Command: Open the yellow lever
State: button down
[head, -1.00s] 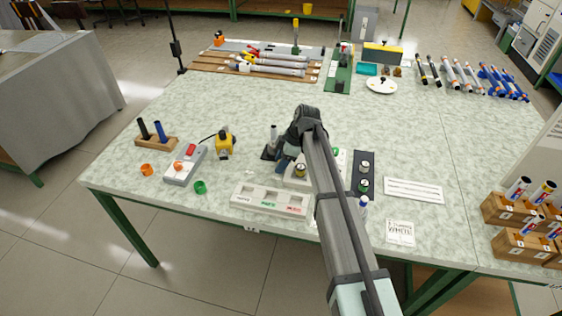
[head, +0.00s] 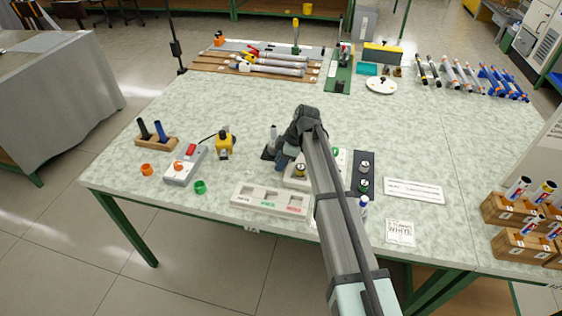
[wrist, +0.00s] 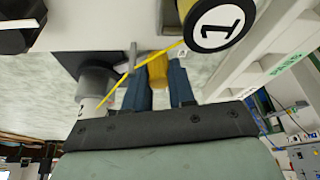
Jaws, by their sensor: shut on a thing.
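My gripper (wrist: 160,84) is shut on a yellow piece (wrist: 157,71), which shows between its two blue fingers in the wrist view and appears to be the yellow lever. A thin yellow strip runs slantwise near the fingers. A round yellow part with a white disc marked 1 (wrist: 217,22) is beside them at the upper right. In the head view my gripper (head: 284,161) is low over the table beside a pale fixture (head: 297,182). My arm hides much of the fixture, and the lever cannot be made out there.
A grey cylinder (wrist: 97,82) stands close to the left finger in the wrist view. In the head view a white labelled tray (head: 268,200) lies in front and a dark panel (head: 363,175) to the right. A yellow device (head: 224,143) stands to the left.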

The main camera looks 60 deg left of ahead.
jog(key=shift+s+a+m+t+y, duration=0.15)
jog(key=shift+s+a+m+y, duration=0.1)
jog(key=shift+s+m, duration=0.4)
jog(key=shift+s+a+m+t+y, duration=0.15)
jog(key=shift+s+m+y, duration=0.1)
jog(key=shift+s+m, duration=0.4)
jog(key=s+a+m, duration=0.1)
jog(key=m, duration=0.1)
jog(key=shift+s+a+m+t+y, duration=0.15)
jog(key=shift+s+m+t+y, duration=0.05)
jog(key=shift+m+t+y, duration=0.2)
jog(key=a+m, duration=0.1)
jog(key=s+m+t, duration=0.1)
jog(key=shift+s+a+m, duration=0.15)
jog(key=shift+a+m, duration=0.15)
jog(key=shift+a, duration=0.05)
jog(key=shift+s+a+m+t+y, duration=0.15)
jog(key=shift+s+a+m+t, duration=0.15)
jog(key=shift+a+m, duration=0.45)
jog(key=shift+s+a+m+t+y, duration=0.2)
jog(key=shift+a+m+t, duration=0.25)
jog(key=shift+m, duration=0.6)
jog(key=c, duration=0.9)
grip_release()
jog(key=shift+c, duration=0.2)
jog(key=shift+r, duration=0.1)
